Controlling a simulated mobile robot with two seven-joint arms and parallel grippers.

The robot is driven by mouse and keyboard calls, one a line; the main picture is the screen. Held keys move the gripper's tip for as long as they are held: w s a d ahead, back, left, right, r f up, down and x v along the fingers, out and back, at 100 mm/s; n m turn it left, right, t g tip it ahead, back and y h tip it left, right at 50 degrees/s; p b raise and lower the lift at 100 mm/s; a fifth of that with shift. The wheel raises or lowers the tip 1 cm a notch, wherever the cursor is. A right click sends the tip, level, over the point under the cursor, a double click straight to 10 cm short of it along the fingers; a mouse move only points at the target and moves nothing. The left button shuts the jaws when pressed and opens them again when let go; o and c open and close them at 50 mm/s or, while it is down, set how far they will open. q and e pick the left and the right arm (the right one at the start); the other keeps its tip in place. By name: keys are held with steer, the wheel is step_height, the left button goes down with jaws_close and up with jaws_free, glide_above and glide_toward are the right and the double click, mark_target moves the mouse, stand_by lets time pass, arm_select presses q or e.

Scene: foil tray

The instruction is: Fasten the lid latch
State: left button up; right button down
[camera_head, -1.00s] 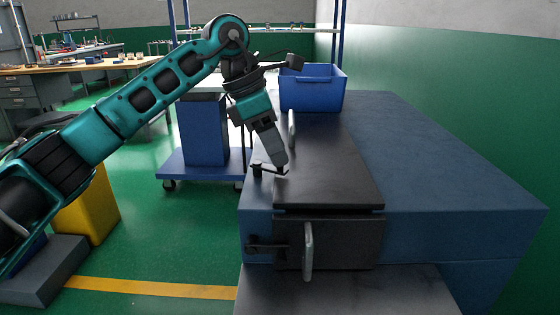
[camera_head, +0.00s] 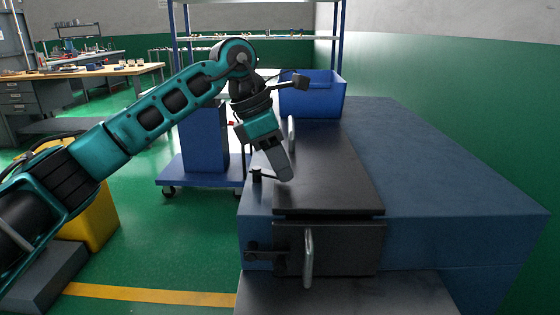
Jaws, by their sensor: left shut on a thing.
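The lid (camera_head: 335,170) is a dark flat panel lying closed on top of the blue cabinet (camera_head: 430,170), with a pale upright handle (camera_head: 291,132) near its left edge. The lid latch (camera_head: 257,176) is a small black post and lever at the lid's left edge. Its lever points right, over the lid's edge. My left gripper (camera_head: 284,175) reaches down from the upper left and is shut on the lever's end, which its fingers partly hide. My right gripper is out of view.
A dark front door (camera_head: 350,248) with a pale handle (camera_head: 308,258) and its own black latch (camera_head: 254,254) sits below the lid. A blue bin (camera_head: 312,98) stands behind the lid. A blue cart (camera_head: 200,172) is at left. The cabinet top at right is clear.

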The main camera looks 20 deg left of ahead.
arm_select(q)
steer(key=shift+w+r+n+t+p, duration=0.15)
steer(key=shift+w+n+t+p, duration=0.3)
steer(key=shift+n+p, duration=0.55)
steer(key=n, duration=0.1)
steer(key=w+n+y, duration=0.1)
steer(key=n, duration=0.1)
steer(key=shift+w+a+t, duration=0.15)
steer(key=shift+w+t, duration=0.05)
steer(key=shift+t, duration=0.15)
steer(key=o, duration=0.8)
steer(key=p+v, duration=0.2)
steer(key=v, duration=1)
steer(key=shift+s+r, duration=0.2)
steer(key=shift+r, duration=0.1)
